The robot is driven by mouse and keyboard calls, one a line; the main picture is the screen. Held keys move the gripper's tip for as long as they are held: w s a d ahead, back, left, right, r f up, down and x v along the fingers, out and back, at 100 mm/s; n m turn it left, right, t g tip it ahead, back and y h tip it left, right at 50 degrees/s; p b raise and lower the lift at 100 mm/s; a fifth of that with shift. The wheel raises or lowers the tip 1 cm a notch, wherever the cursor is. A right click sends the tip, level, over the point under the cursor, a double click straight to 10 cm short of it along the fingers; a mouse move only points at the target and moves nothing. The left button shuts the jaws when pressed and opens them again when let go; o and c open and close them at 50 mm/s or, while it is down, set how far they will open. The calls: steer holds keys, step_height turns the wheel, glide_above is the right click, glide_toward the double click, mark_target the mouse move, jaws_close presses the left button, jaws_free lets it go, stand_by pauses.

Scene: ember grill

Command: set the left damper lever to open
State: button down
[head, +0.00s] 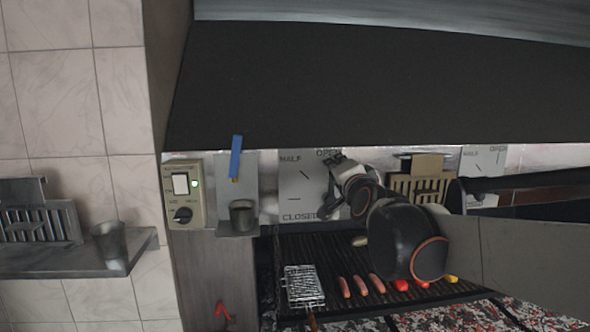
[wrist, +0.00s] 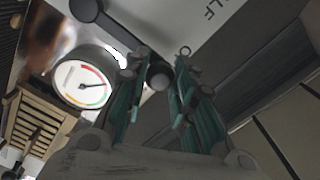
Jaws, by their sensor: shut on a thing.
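The left damper plate (head: 296,190) is a light panel marked HALF, OPEN and CLOSED on the back wall. My gripper (head: 338,160) is at its upper right side, near the OPEN marking. In the wrist view my gripper (wrist: 160,78) has its teal fingers shut around the round grey knob (wrist: 160,75) of the left damper lever. The lever's dark arm (wrist: 112,34) runs from a round pivot at upper left down to the knob. In the head view my gripper and wrist hide most of the lever, so its exact setting is hard to read.
A second damper plate (head: 484,160) is at right, partly behind my arm. A round gauge (wrist: 83,85) is near the lever. Sausages (head: 361,285) and a wire basket (head: 303,287) lie on the grill below. A switch box (head: 182,193) and metal cup (head: 242,215) are left.

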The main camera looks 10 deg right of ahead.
steer(key=shift+f, duration=0.1)
steer(key=c, duration=1.3)
jaws_free()
steer(key=s, duration=1.2)
steer(key=s+f+n+g+b, duration=0.3)
steer(key=s+f+b, duration=0.4)
steer(key=f, duration=1.2)
steer(key=s+f+n+g+b, duration=0.4)
steer(key=s+f+b, duration=0.3)
steer(key=f+b, duration=0.6)
steer(key=s+f+n+g+b, duration=0.4)
steer(key=s+f+b, duration=0.3)
steer(key=f, duration=1.8)
steer(key=shift+s+n+b, duration=0.2)
steer(key=shift+n+b, duration=0.6)
steer(key=shift+b, duration=1.05)
